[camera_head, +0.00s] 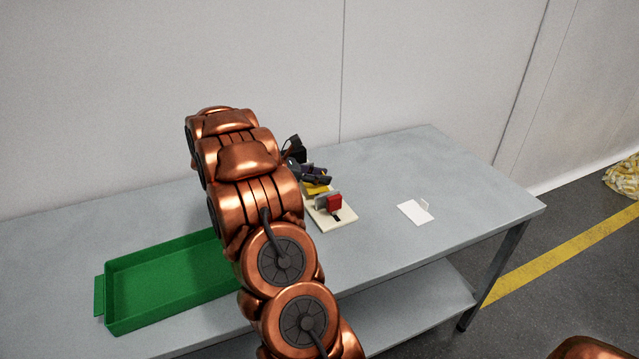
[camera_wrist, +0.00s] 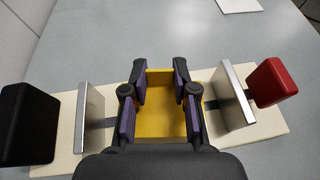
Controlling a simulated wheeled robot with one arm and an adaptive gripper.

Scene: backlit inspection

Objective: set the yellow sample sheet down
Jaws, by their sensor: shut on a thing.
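My gripper (camera_wrist: 160,100) is shut on the yellow sample sheet (camera_wrist: 165,120), which shows between its purple-padded fingers. In the wrist view the sheet is above the cream base (camera_wrist: 68,150) of a fixture, between two upright metal plates (camera_wrist: 91,117) (camera_wrist: 232,95). A black block (camera_wrist: 28,122) stands outside the left plate and a red block (camera_wrist: 271,82) outside the right one. In the head view the sheet (camera_head: 317,188) is a small yellow patch under my gripper (camera_head: 314,178), just behind the fixture's red block (camera_head: 334,203). I cannot tell whether the sheet touches the base.
The fixture stands on a grey table (camera_head: 385,180) against a pale wall. An empty green tray (camera_head: 165,280) is at the left. A white card (camera_head: 412,212) lies to the right of the fixture, with clear table around it. My arm hides part of the table.

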